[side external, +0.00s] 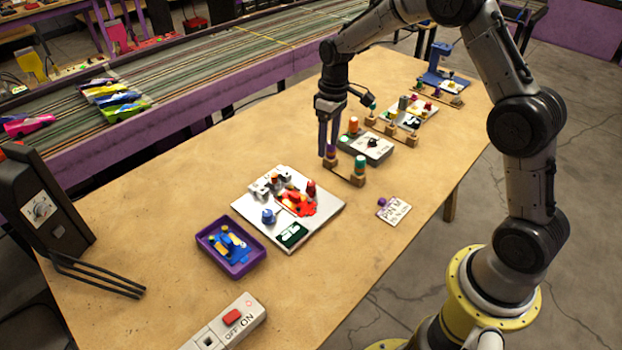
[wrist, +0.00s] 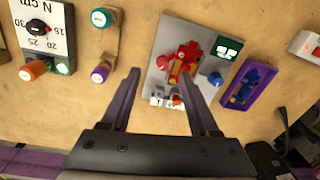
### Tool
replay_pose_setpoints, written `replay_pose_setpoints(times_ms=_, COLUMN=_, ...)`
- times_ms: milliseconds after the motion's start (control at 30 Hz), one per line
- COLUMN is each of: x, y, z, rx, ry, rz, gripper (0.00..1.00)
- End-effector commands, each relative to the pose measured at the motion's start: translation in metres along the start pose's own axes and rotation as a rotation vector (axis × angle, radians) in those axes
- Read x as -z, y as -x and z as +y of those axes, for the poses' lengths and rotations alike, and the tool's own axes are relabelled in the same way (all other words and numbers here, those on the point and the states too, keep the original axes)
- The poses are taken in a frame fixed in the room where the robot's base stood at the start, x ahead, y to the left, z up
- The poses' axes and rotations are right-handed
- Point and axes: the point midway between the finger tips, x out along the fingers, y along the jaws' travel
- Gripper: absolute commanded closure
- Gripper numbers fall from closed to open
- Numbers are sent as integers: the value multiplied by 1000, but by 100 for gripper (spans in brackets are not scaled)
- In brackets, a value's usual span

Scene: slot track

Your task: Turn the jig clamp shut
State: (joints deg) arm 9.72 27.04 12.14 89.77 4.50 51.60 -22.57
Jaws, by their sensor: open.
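The jig is a pale plate (side external: 318,221) on the table, left of my gripper in the side view; it also shows in the wrist view (wrist: 157,66). A red piece (side external: 304,208) lies on it with orange parts on top. A blue knob (side external: 268,216) and a light grey block (side external: 262,189) stand beside the red piece. Which part is the clamp is not certain. My gripper (side external: 328,155) points down with its purple fingers apart and empty, near a wooden stand with capped pegs. In the wrist view the gripper (wrist: 159,71) has its right finger overlapping the plate's near edge.
The wooden peg stand (side external: 345,174) is close beside my fingers. A dial box (side external: 378,151) stands behind it. A purple tray (side external: 232,269) with blue and yellow parts and an on/off switch box (side external: 240,322) sit at the front.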

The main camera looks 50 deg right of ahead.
Motion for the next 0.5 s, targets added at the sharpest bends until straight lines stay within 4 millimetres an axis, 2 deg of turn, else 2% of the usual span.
replay_pose_setpoints(times_ms=100, x=14, y=6, z=-3, rx=-27, ry=235, rz=-16, gripper=38)
replay_pose_setpoints(times_ms=200, x=31, y=10, z=-10, rx=-57, ry=365, rz=-24, gripper=38)
replay_pose_setpoints(times_ms=300, x=38, y=4, z=-19, rx=-59, ry=388, rz=-26, gripper=38)
replay_pose_setpoints(times_ms=500, x=37, y=-16, z=-20, rx=-56, ry=387, rz=-30, gripper=38)
